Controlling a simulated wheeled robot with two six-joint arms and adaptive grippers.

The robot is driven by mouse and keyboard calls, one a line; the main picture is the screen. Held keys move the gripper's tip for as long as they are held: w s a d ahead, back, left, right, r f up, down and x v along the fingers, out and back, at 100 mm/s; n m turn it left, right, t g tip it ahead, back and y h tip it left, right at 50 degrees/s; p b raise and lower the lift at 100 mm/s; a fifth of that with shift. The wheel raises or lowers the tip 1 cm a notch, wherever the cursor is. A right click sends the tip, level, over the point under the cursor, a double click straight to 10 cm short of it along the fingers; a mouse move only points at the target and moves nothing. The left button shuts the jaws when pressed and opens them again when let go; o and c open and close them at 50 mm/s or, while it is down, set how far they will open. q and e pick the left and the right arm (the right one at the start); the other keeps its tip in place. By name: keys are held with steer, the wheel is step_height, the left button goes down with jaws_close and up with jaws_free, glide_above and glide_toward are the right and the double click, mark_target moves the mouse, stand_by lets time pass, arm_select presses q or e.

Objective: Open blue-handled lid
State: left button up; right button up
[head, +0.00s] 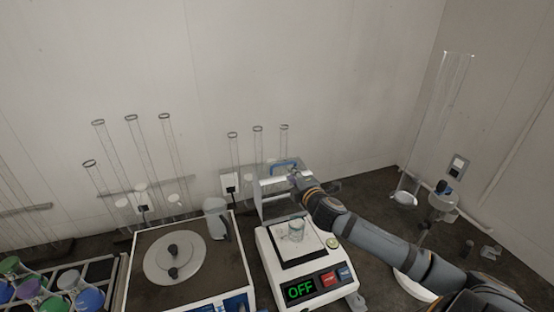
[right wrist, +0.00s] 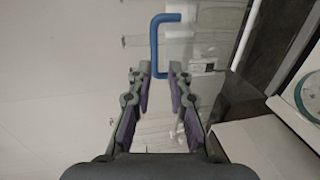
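The blue handle (head: 284,166) is a bent bar at the top of the lid, a pale, partly clear panel (head: 284,184) at the back of the white balance (head: 305,265). My right gripper (head: 293,177) is at the handle and partly covers the lid. In the right wrist view, the blue handle (right wrist: 156,45) stands just ahead of my right gripper (right wrist: 160,75), its near end between the fingertips. The fingers are apart, with a gap visible around the handle. I cannot tell whether either finger touches it. My left gripper is not in view.
A small glass beaker (head: 296,231) stands on the balance pan. The balance display reads OFF. A rack (head: 70,284) of coloured caps is at far left. Tall glass tubes (head: 165,150) stand along the wall.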

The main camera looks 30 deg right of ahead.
mark_target(283, 164)
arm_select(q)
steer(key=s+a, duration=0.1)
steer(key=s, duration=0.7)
arm_select(e)
steer(key=p+x, duration=0.1)
steer(key=x, duration=0.4)
steer(key=r+p+x, duration=0.1)
steer(key=x, duration=0.1)
steer(key=shift+w+f+p, duration=0.15)
steer(key=shift+w+p, duration=0.15)
steer(key=shift+w, duration=0.15)
steer(key=shift+w+a, duration=0.1)
steer(key=shift+w+f, duration=0.1)
steer(key=shift+f, duration=0.05)
steer(key=shift+c, duration=1.4)
jaws_close()
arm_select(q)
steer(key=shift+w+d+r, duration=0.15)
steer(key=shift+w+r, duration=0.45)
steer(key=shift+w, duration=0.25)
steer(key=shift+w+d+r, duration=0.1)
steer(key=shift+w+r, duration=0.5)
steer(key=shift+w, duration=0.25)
